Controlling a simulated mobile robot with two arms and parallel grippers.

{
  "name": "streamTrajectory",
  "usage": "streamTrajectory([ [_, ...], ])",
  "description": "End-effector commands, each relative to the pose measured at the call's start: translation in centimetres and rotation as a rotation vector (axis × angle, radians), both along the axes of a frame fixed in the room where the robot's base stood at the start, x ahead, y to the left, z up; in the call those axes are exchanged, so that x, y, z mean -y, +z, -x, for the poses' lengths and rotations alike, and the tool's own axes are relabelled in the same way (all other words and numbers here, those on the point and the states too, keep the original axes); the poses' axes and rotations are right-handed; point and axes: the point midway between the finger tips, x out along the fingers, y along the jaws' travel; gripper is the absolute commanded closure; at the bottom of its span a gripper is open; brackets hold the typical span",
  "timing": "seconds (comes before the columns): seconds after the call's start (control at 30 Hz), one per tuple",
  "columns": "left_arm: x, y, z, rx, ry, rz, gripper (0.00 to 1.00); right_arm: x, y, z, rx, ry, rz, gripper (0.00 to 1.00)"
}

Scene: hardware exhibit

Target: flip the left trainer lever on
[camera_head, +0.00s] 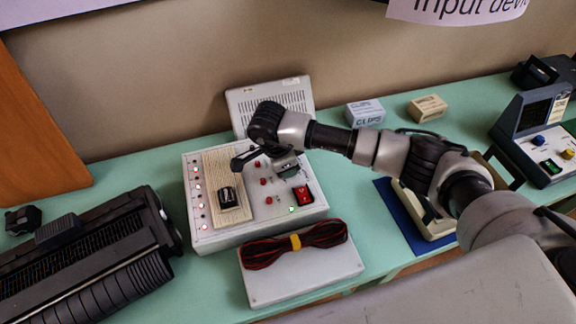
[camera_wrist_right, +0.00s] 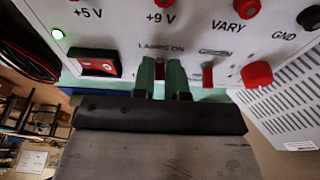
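The trainer (camera_head: 232,236) is a pale box with a breadboard, red terminals and small lit lamps. It fills the upper part of the right wrist view (camera_wrist_right: 185,22). My right gripper (camera_head: 284,166) is low over the right part of its top. In the wrist view its two green fingertips (camera_wrist_right: 163,76) point at the panel by the "LAMPS ON" label, with a narrow gap between them. The lever there is mostly hidden by the fingers. Another small red lever (camera_wrist_right: 207,75) stands just right of them, under a "GREEN" label. My left gripper is out of view.
A red rocker switch (camera_wrist_right: 95,63) and a lit green lamp (camera_wrist_right: 57,34) are left of the fingers. A red knob (camera_wrist_right: 257,75) is to the right. A pale box (camera_head: 302,275) with a cable bundle (camera_head: 295,244) lies in front of the trainer.

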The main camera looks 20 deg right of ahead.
Motion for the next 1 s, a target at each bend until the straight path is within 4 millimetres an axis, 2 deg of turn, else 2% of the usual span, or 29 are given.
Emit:
streamTrajectory([
  [0.03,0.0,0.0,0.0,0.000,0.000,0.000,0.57,0.0,0.0,0.0,0.001,0.000,0.000,0.79],
  [0.13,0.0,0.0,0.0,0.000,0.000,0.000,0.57,0.0,0.0,0.0,0.000,0.000,-0.001,0.64],
  [0.47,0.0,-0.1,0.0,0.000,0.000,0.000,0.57,-0.1,0.3,0.0,0.001,0.001,-0.002,0.64],
  [0.57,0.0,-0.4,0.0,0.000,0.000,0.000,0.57,-0.4,1.4,-0.1,0.004,0.002,-0.002,0.64],
  [0.9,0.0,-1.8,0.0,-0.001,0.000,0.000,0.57,-2.1,7.8,0.0,0.005,0.003,-0.002,0.64],
  [1.0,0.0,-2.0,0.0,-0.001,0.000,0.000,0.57,-2.4,9.2,0.0,0.004,0.001,-0.002,0.64],
])
